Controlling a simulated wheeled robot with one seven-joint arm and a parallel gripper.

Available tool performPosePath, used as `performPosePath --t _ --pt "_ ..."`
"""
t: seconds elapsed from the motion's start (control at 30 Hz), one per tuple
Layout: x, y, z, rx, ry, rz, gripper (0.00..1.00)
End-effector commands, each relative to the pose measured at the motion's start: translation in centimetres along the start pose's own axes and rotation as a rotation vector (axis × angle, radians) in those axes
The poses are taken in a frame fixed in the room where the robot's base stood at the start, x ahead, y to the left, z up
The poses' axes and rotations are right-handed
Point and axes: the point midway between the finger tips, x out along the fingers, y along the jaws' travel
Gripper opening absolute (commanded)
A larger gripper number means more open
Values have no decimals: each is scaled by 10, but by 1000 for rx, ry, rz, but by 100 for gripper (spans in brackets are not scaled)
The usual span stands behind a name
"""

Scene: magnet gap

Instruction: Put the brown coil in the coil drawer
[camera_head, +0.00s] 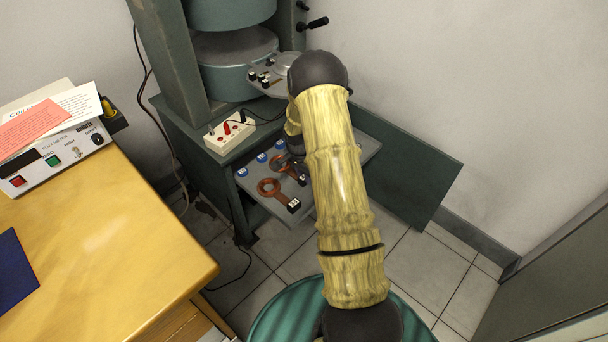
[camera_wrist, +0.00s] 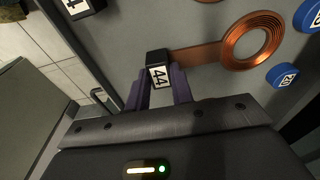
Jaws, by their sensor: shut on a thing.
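A copper-brown flat coil (camera_wrist: 253,40) with a black end block marked 44 is in the wrist view. My gripper (camera_wrist: 158,88) is shut on that block, its purple fingers on either side. The held coil lies flat over the grey drawer (camera_wrist: 205,20); I cannot tell whether it touches it. In the head view the pulled-out drawer (camera_head: 262,207) sits low under the magnet, and my arm hides my gripper and part of the drawer. A reddish-brown coil (camera_head: 268,187) with a black block lies at its front, and another brown coil (camera_head: 281,162) shows behind it, partly hidden.
Blue numbered discs (camera_head: 262,157) run along the drawer's left side. A white socket box (camera_head: 230,132) with leads stands above it. The green-grey magnet (camera_head: 236,55) is behind. A wooden desk (camera_head: 110,240) is at left, and an open dark panel (camera_head: 410,180) is at right.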

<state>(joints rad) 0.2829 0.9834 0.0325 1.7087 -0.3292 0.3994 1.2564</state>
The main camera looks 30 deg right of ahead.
Motion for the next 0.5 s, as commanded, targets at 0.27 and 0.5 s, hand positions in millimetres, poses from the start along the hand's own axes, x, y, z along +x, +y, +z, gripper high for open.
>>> performPosePath --t 0.27,0.5 --pt "2 0 1 -1 0 0 45" --pt "1 1 -1 3 0 1 45"
